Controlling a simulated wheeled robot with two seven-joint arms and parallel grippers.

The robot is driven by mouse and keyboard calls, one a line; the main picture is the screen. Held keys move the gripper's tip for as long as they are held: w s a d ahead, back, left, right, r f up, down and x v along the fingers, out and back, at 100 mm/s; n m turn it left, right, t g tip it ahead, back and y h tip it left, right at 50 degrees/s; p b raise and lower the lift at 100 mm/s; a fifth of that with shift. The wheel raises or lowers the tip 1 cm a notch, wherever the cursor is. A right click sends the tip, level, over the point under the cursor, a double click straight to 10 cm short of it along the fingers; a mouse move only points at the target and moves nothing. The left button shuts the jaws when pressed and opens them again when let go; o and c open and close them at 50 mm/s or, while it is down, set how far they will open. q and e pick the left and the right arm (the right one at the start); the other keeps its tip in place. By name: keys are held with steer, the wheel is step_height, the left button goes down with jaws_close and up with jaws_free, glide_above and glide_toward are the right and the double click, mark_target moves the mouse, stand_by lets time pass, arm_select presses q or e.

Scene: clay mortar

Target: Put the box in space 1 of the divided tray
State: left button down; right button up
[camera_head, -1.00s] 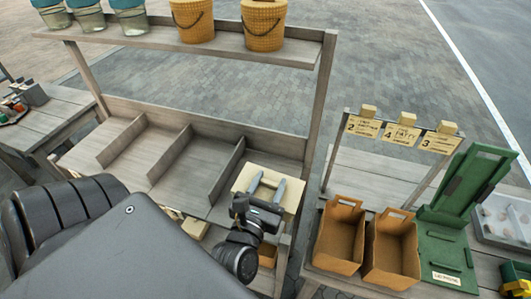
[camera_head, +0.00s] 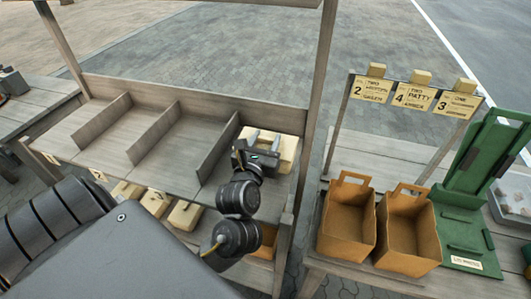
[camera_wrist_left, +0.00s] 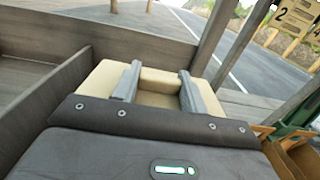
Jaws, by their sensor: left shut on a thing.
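The cream box (camera_head: 286,153) is over the rightmost compartment of the wooden divided tray (camera_head: 188,92), beside its right-hand divider. My left gripper (camera_head: 264,141) is shut on the box, with its grey fingers over the top. In the left wrist view the box (camera_wrist_left: 158,80) shows between and outside the two fingers, close to the tray's back wall. I cannot tell whether the box touches the tray floor. The tray's other visible compartments are empty. Small tags (camera_head: 98,175) sit on its front edge, too small to read surely. My right gripper is out of view.
Several cream blocks (camera_head: 155,202) lie on a lower shelf under the tray. A wooden post (camera_head: 318,95) stands just right of the gripper.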

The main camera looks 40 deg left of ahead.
arm_select(q)
steer(key=shift+w+a+f, duration=0.1)
steer(key=shift+a+f, duration=0.05)
steer(key=shift+f, duration=0.15)
step_height(320, 180, down, 3)
steer(key=shift+r+p, duration=0.1)
steer(key=shift+p, duration=0.35)
steer(key=shift+f+b, duration=0.3)
steer(key=shift+b, duration=0.05)
steer(key=c, duration=0.8)
jaws_free()
steer(key=shift+r, duration=0.15)
